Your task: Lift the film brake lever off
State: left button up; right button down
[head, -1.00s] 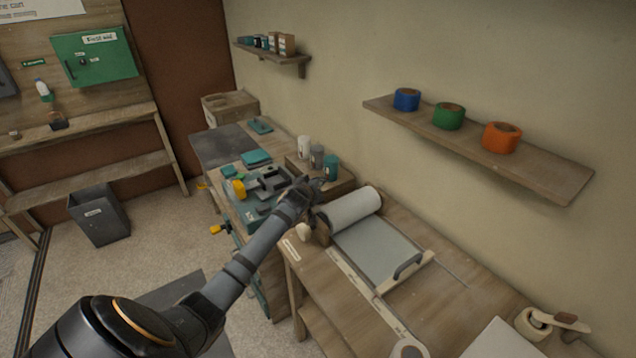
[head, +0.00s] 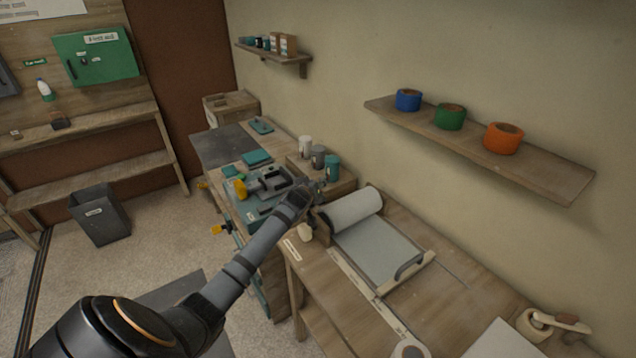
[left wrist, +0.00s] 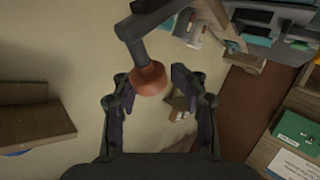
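The film roll (head: 356,207) is a white roll at the back left of the wooden bench, with a grey sheet (head: 378,250) in front of it. My left gripper (head: 317,188) is beside the left end of the roll, raised near the wall side. In the left wrist view a grey bent lever with a red-brown knob (left wrist: 149,78) reaches down from the top. It looks like the film brake lever. The knob lies between the spread fingers of my left gripper (left wrist: 155,84), closer to the left finger; contact cannot be told. In the head view I cannot make out the lever. My right gripper is out of view.
A wall shelf (head: 470,145) with three tape rolls is above right. A tape dispenser (head: 535,322) is at the front right.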

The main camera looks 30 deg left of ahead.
pick_arm(q)
jog(key=o, duration=0.3)
jog(key=shift+s+a+f, duration=0.15)
jog(key=shift+a+f, duration=0.1)
jog(key=shift+f, duration=0.05)
jog(key=shift+r, duration=0.15)
jog(key=shift+d+r, duration=0.1)
jog(key=shift+d, duration=0.05)
jog(key=v, duration=1.2)
